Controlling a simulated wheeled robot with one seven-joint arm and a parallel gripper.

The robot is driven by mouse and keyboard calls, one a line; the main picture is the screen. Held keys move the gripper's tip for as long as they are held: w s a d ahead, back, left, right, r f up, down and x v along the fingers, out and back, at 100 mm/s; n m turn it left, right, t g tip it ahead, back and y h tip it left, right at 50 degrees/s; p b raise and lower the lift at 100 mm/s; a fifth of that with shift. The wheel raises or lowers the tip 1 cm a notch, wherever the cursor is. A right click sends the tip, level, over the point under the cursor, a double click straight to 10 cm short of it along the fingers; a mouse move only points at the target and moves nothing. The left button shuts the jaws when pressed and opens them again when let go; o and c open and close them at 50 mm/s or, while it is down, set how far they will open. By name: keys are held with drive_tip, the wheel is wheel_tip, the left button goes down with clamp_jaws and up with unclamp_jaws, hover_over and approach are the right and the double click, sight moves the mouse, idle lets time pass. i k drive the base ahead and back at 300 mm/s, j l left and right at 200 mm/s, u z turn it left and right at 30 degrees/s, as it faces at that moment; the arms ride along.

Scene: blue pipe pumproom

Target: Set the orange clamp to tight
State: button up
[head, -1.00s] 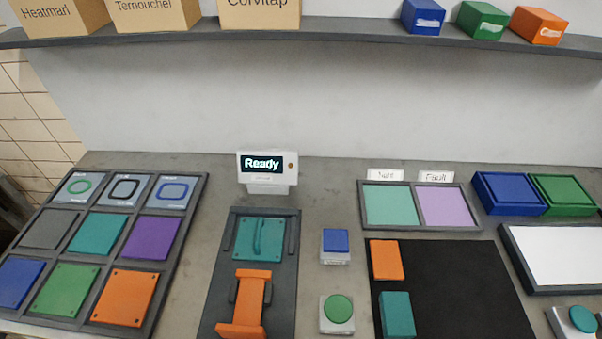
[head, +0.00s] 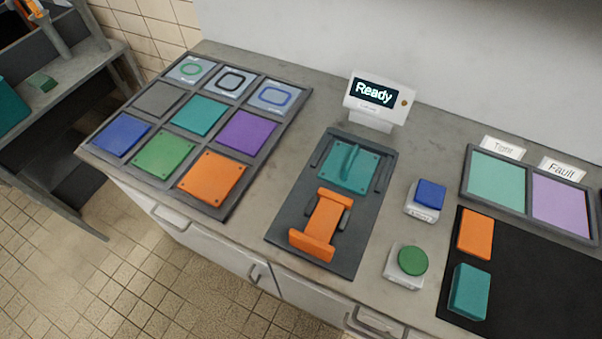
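The orange clamp (head: 321,223) sits on the front half of a dark grey base plate (head: 284,234) on the counter. Its wide orange bar lies toward the counter's front edge, and dark grey pieces flank its body. A teal plate with a raised handle (head: 350,167) lies on the same base just behind the clamp, apart from the orange bar. No tight or loose marking can be read on the clamp. My gripper is not in view.
A display reading "Ready" (head: 376,95) stands behind the fixture. A blue button (head: 430,194) and a green button (head: 411,261) are to its right. A tray of coloured plates (head: 228,205) is left; a black mat (head: 536,275) with orange and teal blocks is right. Tiled floor lies in front.

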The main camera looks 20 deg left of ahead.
sight(317, 236)
drive_tip(key=u, duration=0.8)
